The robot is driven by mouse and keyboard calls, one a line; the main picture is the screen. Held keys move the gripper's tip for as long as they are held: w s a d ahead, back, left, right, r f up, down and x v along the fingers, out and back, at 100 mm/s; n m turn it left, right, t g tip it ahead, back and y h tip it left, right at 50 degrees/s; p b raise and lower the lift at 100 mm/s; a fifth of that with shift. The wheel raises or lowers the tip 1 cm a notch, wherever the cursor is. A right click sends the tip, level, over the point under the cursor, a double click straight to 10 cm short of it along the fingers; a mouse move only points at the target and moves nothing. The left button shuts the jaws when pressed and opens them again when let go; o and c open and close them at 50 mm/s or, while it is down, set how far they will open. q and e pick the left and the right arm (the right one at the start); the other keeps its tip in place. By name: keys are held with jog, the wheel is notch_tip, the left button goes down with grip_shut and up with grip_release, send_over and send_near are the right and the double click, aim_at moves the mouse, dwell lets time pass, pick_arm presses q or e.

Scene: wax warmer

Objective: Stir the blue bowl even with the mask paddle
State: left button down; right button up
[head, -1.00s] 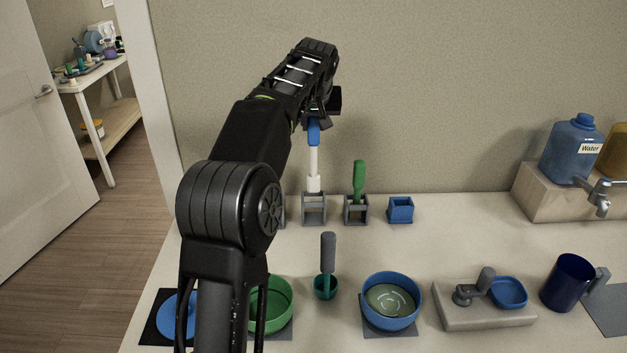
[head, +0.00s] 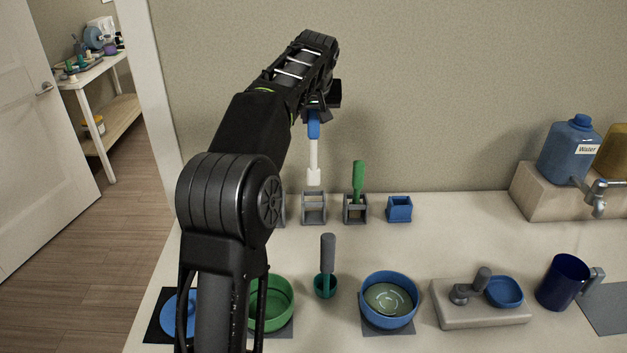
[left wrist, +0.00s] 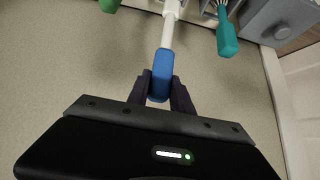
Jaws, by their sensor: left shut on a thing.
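My left gripper (head: 318,112) is shut on the blue handle of the mask paddle (head: 314,155). The paddle hangs upright, its white shaft and broad white end pointing down, just above an empty grey holder (head: 314,209). In the left wrist view the blue handle (left wrist: 161,72) sits between the fingers. The blue bowl (head: 389,313) stands on a dark mat to the right and nearer, with greenish contents marked by pale streaks. My right gripper is not in view.
A green-handled tool (head: 359,178) stands in the adjacent holder, beside a small blue box (head: 400,209). A green bowl (head: 271,305), a teal cup with a grey-handled tool (head: 327,258), a grey stand (head: 478,310) and a dark blue mug (head: 562,282) line the front. A water jug (head: 569,152) stands right.

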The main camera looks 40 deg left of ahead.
pick_arm(q)
jog(key=shift+r+p, duration=0.55)
jog(key=shift+r, duration=0.2)
